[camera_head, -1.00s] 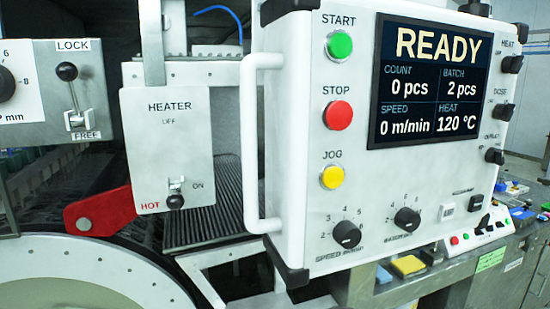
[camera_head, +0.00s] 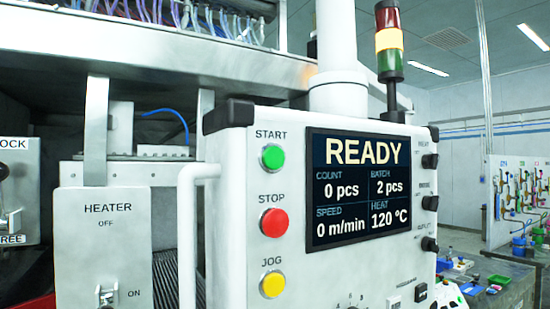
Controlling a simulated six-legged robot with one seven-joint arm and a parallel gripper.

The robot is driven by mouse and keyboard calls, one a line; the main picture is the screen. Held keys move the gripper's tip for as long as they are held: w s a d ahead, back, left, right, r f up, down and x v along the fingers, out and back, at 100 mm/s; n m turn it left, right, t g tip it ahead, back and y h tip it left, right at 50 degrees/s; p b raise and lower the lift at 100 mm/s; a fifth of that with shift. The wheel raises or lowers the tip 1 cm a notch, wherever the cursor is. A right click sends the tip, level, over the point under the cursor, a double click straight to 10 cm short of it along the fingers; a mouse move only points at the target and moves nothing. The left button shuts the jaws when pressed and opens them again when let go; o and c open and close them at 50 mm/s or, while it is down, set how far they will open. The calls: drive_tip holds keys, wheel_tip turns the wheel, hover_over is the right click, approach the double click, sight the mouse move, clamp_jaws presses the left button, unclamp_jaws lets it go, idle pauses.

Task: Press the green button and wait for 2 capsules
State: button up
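The green START button (camera_head: 272,157) sits at the top left of the white control panel (camera_head: 227,210), above the red STOP button (camera_head: 273,222) and the yellow JOG button (camera_head: 272,284). The screen (camera_head: 358,187) to its right reads READY, count 0 pcs, batch 2 pcs, speed 0 m/min, heat 120 °C. A signal tower (camera_head: 389,40) behind the panel has red, amber and green sections; the amber one looks brightest. No capsules are visible. My gripper is not in view.
A white handle (camera_head: 188,240) runs down the panel's left side. Left of it hangs a HEATER switch box (camera_head: 104,245). Black knobs (camera_head: 429,203) line the panel's right edge. At the right, a bench (camera_head: 500,290) holds small coloured items.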

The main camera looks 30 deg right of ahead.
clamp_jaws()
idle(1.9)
